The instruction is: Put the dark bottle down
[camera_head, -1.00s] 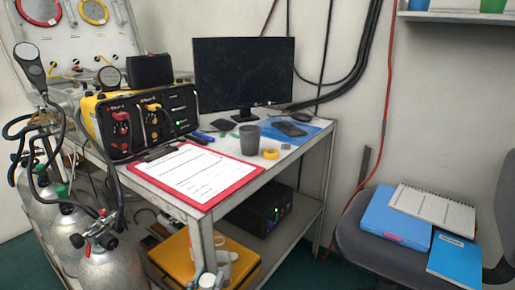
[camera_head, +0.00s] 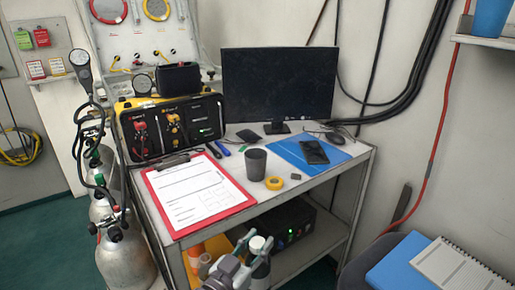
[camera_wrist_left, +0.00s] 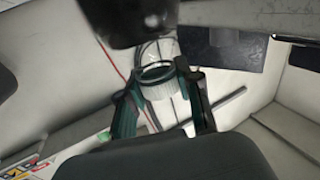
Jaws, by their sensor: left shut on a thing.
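The dark bottle (camera_head: 260,273) shows at the bottom of the head view, a dark body under a white cap. My left gripper (camera_head: 244,268) is shut on it, in front of the cart's lower shelf. In the left wrist view, the gripper's teal fingers (camera_wrist_left: 165,105) close around a pale, clear-looking part with a dark ring; I cannot tell which part of the bottle this is. The bottle's lower end is cut off by the frame edge. My right gripper is not in view.
The cart top (camera_head: 290,205) holds a clipboard (camera_head: 198,192), grey cup (camera_head: 256,164), yellow tape (camera_head: 274,183), phone (camera_head: 314,152) and monitor (camera_head: 278,85). Bare top lies near its front right. Gas cylinders (camera_head: 127,258) stand left; a chair with a blue folder (camera_head: 405,268) stands right.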

